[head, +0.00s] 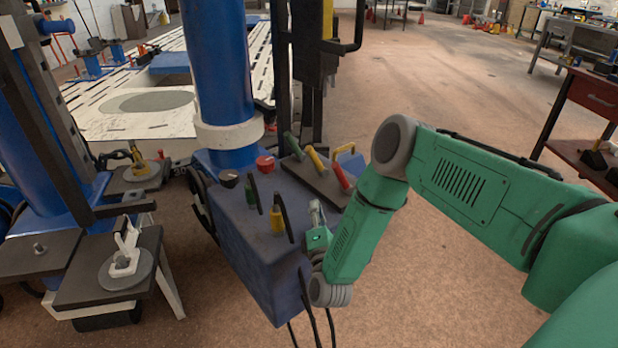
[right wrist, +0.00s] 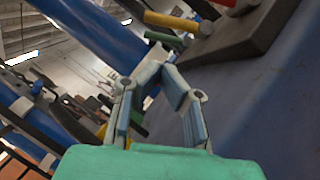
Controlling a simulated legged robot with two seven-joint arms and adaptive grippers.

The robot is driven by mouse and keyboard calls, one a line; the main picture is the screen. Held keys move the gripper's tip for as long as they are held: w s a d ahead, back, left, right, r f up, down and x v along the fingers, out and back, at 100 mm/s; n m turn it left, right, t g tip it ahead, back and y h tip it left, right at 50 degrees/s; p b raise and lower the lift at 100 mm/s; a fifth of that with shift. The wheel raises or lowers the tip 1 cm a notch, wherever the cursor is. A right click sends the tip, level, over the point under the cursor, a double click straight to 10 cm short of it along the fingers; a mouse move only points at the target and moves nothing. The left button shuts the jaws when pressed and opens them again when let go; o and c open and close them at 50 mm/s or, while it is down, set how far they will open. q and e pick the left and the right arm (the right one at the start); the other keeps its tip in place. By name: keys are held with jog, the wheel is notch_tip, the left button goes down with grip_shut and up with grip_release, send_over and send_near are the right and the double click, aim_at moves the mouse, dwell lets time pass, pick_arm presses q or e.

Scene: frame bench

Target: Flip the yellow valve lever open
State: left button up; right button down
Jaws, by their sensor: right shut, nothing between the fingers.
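A dark plate (head: 312,184) on top of a blue box (head: 262,262) carries a row of levers: green (head: 293,146), yellow (head: 317,160) and red (head: 342,177). The yellow lever also shows at the top of the right wrist view (right wrist: 171,21), with the red one (right wrist: 204,28) beside it. My right gripper (head: 315,207) is beside the box's right side, nearer me than the plate and apart from the yellow lever. Its fingers (right wrist: 163,72) meet at the tips with nothing between them. My left gripper is not in view.
Closer on the box stand a yellow fitting (head: 277,219) and a green one (head: 250,194), each with a black handle. A blue column (head: 219,80) rises behind the box. Open floor (head: 440,290) lies right.

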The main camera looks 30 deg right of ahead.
aim_at(316, 160)
jog(key=shift+f+b, duration=0.2)
jog(key=shift+b, duration=0.4)
jog(key=b+x, duration=0.6)
jog(key=x, duration=0.7)
jog(key=shift+d+r, duration=0.1)
jog(key=shift+d, duration=0.05)
jog(key=shift+w+d+r+b, duration=0.25)
jog(key=shift+w+r+b, duration=0.1)
jog(key=shift+w, duration=0.2)
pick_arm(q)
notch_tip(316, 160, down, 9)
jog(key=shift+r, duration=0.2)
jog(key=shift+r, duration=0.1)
